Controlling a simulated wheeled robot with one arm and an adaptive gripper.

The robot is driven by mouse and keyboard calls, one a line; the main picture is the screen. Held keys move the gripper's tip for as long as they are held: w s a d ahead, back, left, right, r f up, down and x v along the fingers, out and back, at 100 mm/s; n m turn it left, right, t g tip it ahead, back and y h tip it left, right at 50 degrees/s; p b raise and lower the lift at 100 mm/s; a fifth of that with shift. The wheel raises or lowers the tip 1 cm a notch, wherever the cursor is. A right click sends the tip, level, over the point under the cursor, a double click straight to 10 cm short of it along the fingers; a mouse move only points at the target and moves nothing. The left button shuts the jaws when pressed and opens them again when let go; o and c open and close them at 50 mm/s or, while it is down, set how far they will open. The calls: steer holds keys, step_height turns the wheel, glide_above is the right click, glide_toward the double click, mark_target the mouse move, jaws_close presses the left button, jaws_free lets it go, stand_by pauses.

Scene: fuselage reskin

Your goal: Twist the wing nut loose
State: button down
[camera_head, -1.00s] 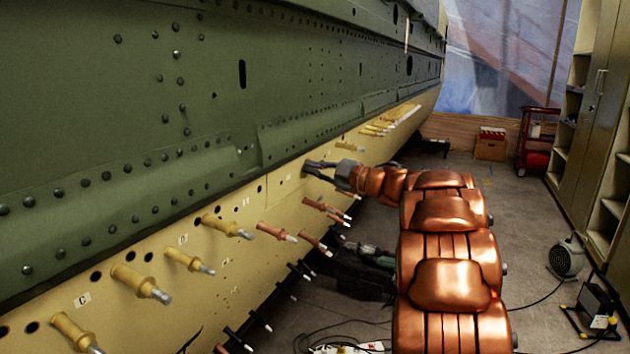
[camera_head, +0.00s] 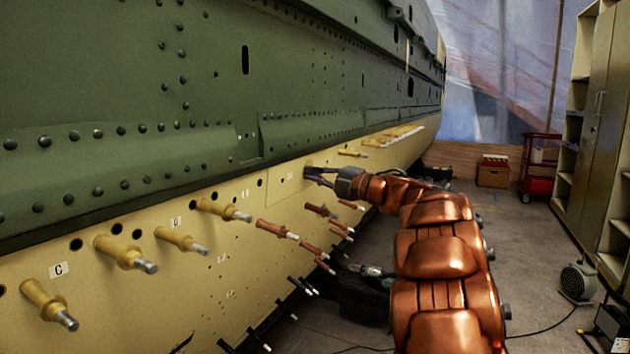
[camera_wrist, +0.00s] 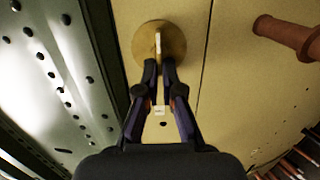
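The wing nut (camera_wrist: 158,45) shows in the wrist view as a round brass disc with a thin upright wing across its middle. It sits on the cream panel (camera_wrist: 225,90). My gripper (camera_wrist: 159,64) is at its lower edge, its two dark fingertips drawn close together on either side of the lower end of the wing. The exact contact at the tips is hard to see. In the head view my gripper (camera_head: 308,175) reaches the cream panel just below the green skin. The wing nut there is small and mostly hidden by the fingers.
Several yellow pins (camera_head: 125,252) and red-brown pins (camera_head: 277,229) stick out of the panel left of and below my gripper. A red-brown pin (camera_wrist: 285,32) also shows at the wrist view's right. Green riveted skin (camera_head: 120,90) lies above. A grey cabinet (camera_head: 600,120) stands right; floor between is partly open.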

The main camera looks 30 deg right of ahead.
steer(key=shift+d+r, duration=0.1)
steer(key=shift+d, duration=0.05)
steer(key=c, duration=1.6)
jaws_free()
steer(key=o, duration=0.3)
steer(key=shift+o, duration=0.2)
steer(key=v, duration=1.2)
